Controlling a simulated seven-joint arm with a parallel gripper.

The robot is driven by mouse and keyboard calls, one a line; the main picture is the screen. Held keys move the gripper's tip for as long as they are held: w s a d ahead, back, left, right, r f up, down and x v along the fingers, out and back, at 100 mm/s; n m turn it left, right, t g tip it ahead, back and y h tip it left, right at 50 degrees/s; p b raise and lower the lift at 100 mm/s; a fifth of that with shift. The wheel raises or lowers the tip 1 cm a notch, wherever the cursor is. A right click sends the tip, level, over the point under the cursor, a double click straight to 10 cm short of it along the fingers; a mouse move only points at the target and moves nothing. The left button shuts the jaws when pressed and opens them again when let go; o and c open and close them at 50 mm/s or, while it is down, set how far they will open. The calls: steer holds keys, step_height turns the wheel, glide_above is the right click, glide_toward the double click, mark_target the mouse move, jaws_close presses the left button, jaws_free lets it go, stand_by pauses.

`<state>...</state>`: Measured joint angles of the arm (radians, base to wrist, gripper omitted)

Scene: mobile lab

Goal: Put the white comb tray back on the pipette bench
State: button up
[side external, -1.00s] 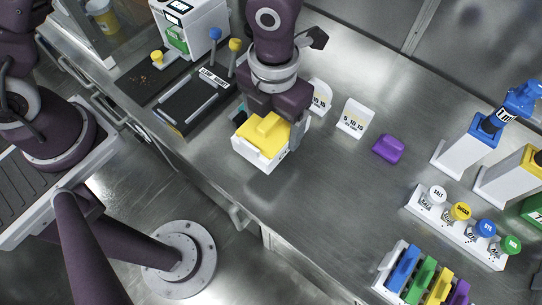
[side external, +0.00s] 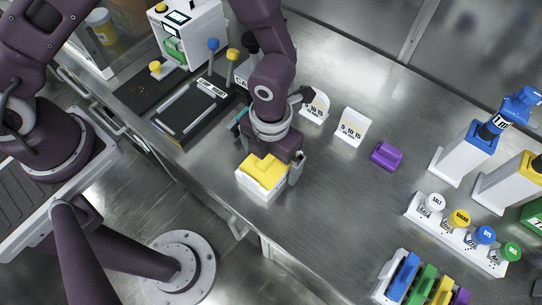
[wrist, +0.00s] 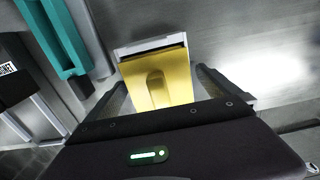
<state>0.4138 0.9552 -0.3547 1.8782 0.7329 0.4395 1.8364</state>
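The white comb tray (side external: 259,190) is a boxy white piece with a yellow top (side external: 263,169) that has a raised grip. It is near the front edge of the metal bench (side external: 335,205), at or just above the surface; I cannot tell if it touches. The tray's underside is hidden.
A black device (side external: 195,112) with a white unit (side external: 190,35) stands at the left. A bottle rack (side external: 455,235) and a rack of coloured pieces (side external: 393,270) stand at the right. The middle bench is clear.

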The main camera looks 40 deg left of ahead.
step_height(320, 180, up, 12)
steer(key=shift+r, duration=0.2)
stand_by(0.4)
steer(key=s+a+r+n+t+y, duration=0.1)
steer(key=a+r+n+t+y, duration=0.15)
steer(key=a+r+n, duration=1.25)
steer(key=s+a+r+n+t+h, duration=0.1)
steer(key=s+n, duration=0.4)
steer(key=n, duration=0.5)
steer(key=s+a+r+n+t+h, duration=0.1)
steer(key=s+a+r+n+t, duration=0.1)
steer(key=s+n, duration=0.4)
steer(key=a+r+n, duration=0.1)
steer(key=a+n, duration=0.1)
steer(key=n, duration=0.3)
steer(key=shift+a, duration=0.2)
steer(key=shift+h, duration=0.25)
